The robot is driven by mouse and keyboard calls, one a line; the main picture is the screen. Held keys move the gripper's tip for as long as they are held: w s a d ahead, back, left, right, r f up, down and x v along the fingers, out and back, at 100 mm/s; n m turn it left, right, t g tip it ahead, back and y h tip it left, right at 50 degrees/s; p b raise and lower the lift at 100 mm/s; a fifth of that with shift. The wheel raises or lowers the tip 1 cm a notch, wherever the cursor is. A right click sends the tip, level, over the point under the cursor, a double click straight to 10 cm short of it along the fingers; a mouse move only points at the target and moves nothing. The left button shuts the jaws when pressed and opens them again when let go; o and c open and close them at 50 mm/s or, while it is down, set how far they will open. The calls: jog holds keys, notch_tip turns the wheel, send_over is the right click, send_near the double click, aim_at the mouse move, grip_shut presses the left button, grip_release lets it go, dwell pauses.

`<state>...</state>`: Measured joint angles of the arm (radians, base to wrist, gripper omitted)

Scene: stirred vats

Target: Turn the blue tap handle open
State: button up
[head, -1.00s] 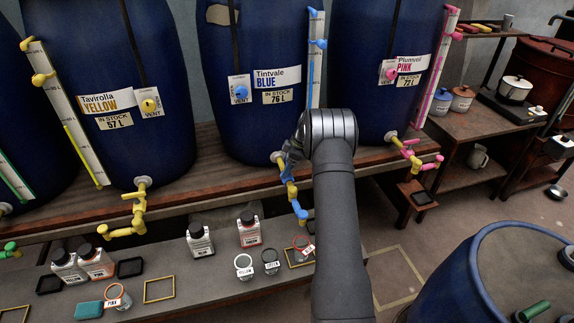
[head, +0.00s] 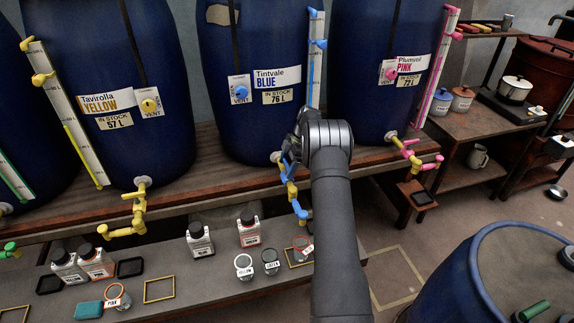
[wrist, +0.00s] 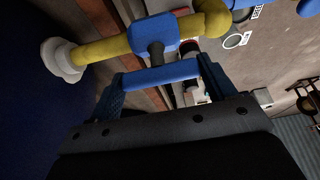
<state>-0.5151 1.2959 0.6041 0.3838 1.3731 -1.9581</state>
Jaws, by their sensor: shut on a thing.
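The blue tap handle (wrist: 160,76) is a flat blue bar on a dark stem in the wrist view. Its yellow pipe (wrist: 105,48) with a blue valve body (wrist: 153,34) runs just beyond it. My gripper (wrist: 162,82) has its blue fingers at the two ends of the handle and is shut on it. In the head view my gripper (head: 289,155) is at the tap below the Tintvale BLUE vat (head: 225,130), and my wrist hides part of the tap. The blue spout (head: 299,209) hangs below.
Yellow (head: 139,206) and pink (head: 411,156) taps stand to either side. Below are bottles (head: 249,231), small labelled jars (head: 244,266) and a yellow frame (head: 159,289) on the lower bench.

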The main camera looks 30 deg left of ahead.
jog(key=o, duration=1)
jog(key=v, duration=1.7)
jog(key=shift+w+d+r, duration=0.1)
jog(key=shift+d+r, duration=0.05)
jog(key=x, duration=1.7)
jog(key=shift+a, duration=0.2)
jog(key=shift+f, duration=0.2)
jog(key=shift+r, duration=0.1)
